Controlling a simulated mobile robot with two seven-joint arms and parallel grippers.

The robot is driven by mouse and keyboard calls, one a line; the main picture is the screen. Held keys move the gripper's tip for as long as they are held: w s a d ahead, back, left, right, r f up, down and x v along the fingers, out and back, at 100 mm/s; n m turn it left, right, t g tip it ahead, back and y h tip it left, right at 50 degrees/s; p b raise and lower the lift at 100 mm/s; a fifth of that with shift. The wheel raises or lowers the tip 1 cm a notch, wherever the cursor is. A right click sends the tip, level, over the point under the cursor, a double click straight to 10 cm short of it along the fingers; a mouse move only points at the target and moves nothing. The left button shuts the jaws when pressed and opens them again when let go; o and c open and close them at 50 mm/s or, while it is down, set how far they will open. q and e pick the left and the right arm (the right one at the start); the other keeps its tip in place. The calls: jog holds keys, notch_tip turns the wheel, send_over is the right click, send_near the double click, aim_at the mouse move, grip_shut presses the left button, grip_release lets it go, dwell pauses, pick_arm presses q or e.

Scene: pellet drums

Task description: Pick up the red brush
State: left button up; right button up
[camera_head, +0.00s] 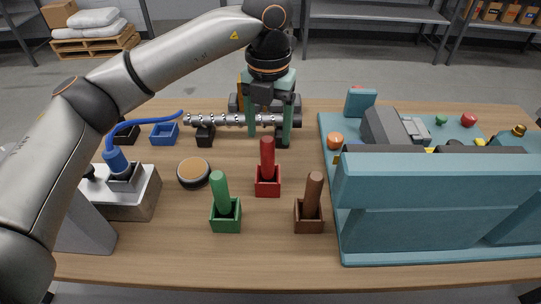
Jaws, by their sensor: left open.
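The red brush (267,158) stands upright with its handle up in a red square holder (268,189) near the middle of the table. My left gripper (267,138) points down behind the handle, seen from the head. Its two green fingers are apart, with nothing seen held between them. The handle's top overlaps the space between the fingertips in the picture, but the gap in depth is hard to judge. The brush's lower end is hidden in the holder. My right gripper is not in view.
A green brush (220,190) and a brown brush (313,192) stand in holders in front. A metal screw rod (222,120) lies behind the fingers. A round tin (194,172) sits left. A large teal machine (435,200) fills the right side of the wooden table (275,260).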

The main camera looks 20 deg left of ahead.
aim_at(268, 164)
pick_arm(q)
notch_tip(268, 164, down, 5)
jog(key=shift+s+r, duration=0.1)
jog(key=shift+r, duration=0.05)
notch_tip(268, 164, down, 4)
jog(key=shift+a+f+p, duration=0.1)
jog(key=shift+a+p, duration=0.05)
jog(key=shift+p, duration=0.7)
jog(key=shift+f, duration=0.5)
grip_shut()
